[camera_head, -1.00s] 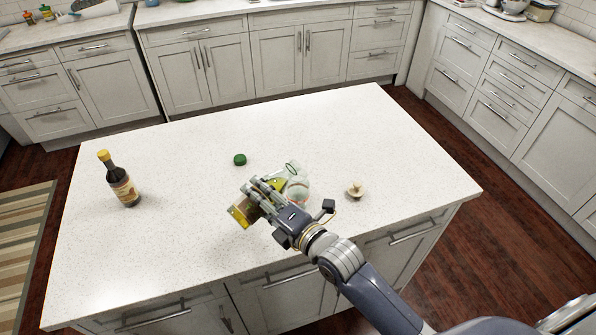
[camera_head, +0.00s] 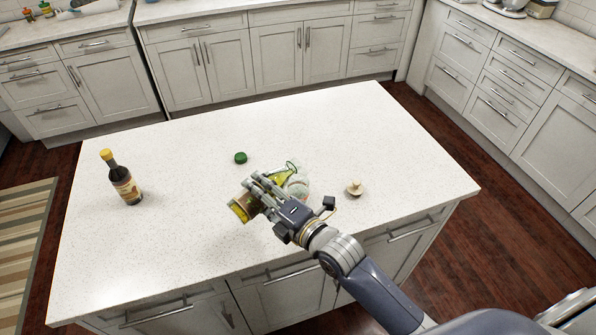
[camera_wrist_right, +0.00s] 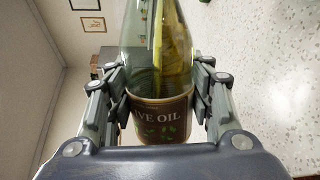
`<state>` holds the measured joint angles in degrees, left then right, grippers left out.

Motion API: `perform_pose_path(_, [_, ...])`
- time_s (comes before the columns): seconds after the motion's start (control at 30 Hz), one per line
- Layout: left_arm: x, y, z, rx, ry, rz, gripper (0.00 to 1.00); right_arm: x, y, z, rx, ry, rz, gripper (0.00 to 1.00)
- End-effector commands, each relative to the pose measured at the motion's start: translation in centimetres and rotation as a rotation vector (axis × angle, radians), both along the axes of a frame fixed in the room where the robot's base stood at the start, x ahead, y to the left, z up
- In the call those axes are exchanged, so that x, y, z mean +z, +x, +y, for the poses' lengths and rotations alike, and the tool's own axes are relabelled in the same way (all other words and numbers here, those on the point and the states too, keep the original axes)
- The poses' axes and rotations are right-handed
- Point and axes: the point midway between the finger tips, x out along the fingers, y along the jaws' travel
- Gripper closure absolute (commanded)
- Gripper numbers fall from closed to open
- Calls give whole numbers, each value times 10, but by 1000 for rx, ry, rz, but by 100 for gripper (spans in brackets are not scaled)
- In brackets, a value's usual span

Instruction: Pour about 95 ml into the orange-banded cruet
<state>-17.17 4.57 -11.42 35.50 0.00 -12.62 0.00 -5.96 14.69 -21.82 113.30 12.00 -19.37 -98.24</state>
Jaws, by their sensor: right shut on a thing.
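My right gripper (camera_head: 262,196) is shut on a green glass olive oil bottle (camera_head: 240,208), tilted far over above the island top. Its label (camera_wrist_right: 160,115) reads "…VE OIL" in the right wrist view, between the fingers. Yellow oil shows in the shoulder and neck (camera_head: 283,174), which point to the upper right. The clear glass cruet (camera_head: 299,188) stands just beside and below the neck, partly hidden by the bottle and hand. Its band and fill level are not clear, and I cannot make out a stream. My left gripper is not in view.
A green cap (camera_head: 240,158) lies behind the bottle. A pale stopper (camera_head: 354,188) sits right of the cruet. A dark bottle with a yellow cap (camera_head: 126,185) stands at the left. The rest of the island top (camera_head: 330,125) is clear.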

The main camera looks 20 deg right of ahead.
Motion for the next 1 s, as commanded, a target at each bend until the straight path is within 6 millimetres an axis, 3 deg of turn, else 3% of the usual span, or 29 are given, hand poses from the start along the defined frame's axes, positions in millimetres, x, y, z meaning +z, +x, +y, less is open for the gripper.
perform_pose_path(1.0, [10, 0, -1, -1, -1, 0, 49, 10, 1, 0, 0, 58, 24, 92])
